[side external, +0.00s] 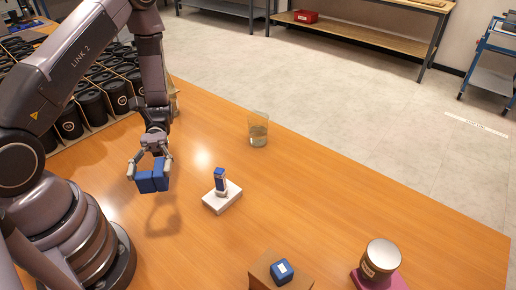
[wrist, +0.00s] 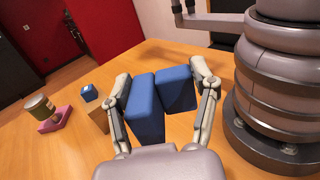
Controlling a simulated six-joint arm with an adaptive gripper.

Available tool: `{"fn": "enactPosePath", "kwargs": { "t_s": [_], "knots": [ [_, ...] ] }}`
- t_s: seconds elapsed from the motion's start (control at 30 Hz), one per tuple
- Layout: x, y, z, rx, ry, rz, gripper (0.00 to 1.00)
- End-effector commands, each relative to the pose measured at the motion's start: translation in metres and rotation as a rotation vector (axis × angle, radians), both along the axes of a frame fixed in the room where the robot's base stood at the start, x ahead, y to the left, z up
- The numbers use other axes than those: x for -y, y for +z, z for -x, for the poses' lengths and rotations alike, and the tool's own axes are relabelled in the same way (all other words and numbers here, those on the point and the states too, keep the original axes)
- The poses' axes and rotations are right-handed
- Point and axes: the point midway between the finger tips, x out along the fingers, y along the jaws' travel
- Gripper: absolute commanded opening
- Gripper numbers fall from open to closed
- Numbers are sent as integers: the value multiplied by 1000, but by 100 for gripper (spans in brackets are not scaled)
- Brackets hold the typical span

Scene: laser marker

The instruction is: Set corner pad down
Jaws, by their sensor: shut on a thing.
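A blue corner pad (side external: 152,180), L-shaped and made of two blocks, is held in my gripper (side external: 150,172) above the wooden table (side external: 330,200). Its shadow lies on the table below, so it is clear of the surface. In the wrist view the pad (wrist: 147,110) sits between the two fingers of my gripper (wrist: 162,100), which are shut on its outer sides. The face of the pad toward the table is hidden in the wrist view.
A white block with a blue-topped upright piece (side external: 221,193) stands right of my gripper. A glass (side external: 258,130) is behind it. A wooden block with a blue cube (side external: 281,270) and a silver-lidded jar (side external: 381,258) on a pink base are at the front. Black cups (side external: 92,105) fill the back left.

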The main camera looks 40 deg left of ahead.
Motion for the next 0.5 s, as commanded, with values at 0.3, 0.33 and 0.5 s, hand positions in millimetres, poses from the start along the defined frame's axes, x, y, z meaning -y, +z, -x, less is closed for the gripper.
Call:
{"fn": "enactPosePath", "kwargs": {
  "t_s": [0.3,0.33,0.5],
  "knots": [
    [-111,19,76,-1,-493,-1,45],
    [-121,20,80,-2,-534,-2,45],
    [-164,21,103,-5,-831,3,45]
  ]
}}
